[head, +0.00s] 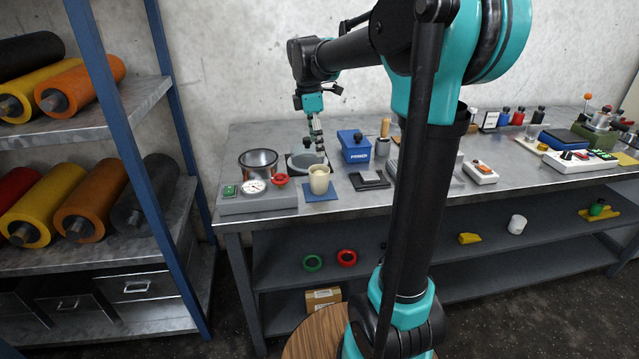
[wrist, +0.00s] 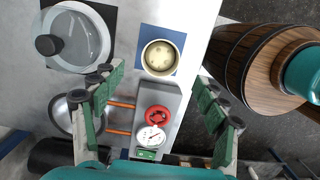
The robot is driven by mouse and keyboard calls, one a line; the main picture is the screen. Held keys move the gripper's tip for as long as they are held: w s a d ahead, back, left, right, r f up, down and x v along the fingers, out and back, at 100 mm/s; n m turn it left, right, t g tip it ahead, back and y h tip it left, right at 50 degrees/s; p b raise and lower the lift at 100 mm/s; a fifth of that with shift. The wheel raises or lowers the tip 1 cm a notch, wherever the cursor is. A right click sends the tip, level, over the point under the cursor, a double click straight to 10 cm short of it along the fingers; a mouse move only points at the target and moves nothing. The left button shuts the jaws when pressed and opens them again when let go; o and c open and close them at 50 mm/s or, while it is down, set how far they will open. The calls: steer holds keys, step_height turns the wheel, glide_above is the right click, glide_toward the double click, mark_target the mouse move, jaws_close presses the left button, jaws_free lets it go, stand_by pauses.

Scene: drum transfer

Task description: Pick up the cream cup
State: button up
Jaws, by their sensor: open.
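The cream cup (head: 319,180) stands upright on a small blue mat (head: 333,194) near the front edge of the metal bench. In the wrist view the cup (wrist: 161,57) appears from above on the blue mat (wrist: 147,34), its round rim and pale inside showing. My gripper (head: 319,150) hangs above the bench, behind and above the cup, apart from it. In the wrist view its green-padded fingers (wrist: 155,105) are spread wide with nothing held between them. The cup lies ahead of the fingertips in that view.
A grey gauge box (head: 257,197) with a dial and red knob stands left of the cup. A blue box (head: 353,146) and a black tray (head: 369,180) stand to the right.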

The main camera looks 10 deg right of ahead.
glide_above(319, 170)
steer(key=s, duration=0.2)
step_height(319, 170, down, 4)
steer(key=shift+s+a+f, duration=0.1)
steer(key=shift+s+f, duration=0.05)
steer(key=shift+f, duration=1.3)
steer(key=shift+s+a+f, duration=0.1)
steer(key=shift+f, duration=1.35)
steer(key=c, duration=1.4)
steer(key=shift+r, duration=0.1)
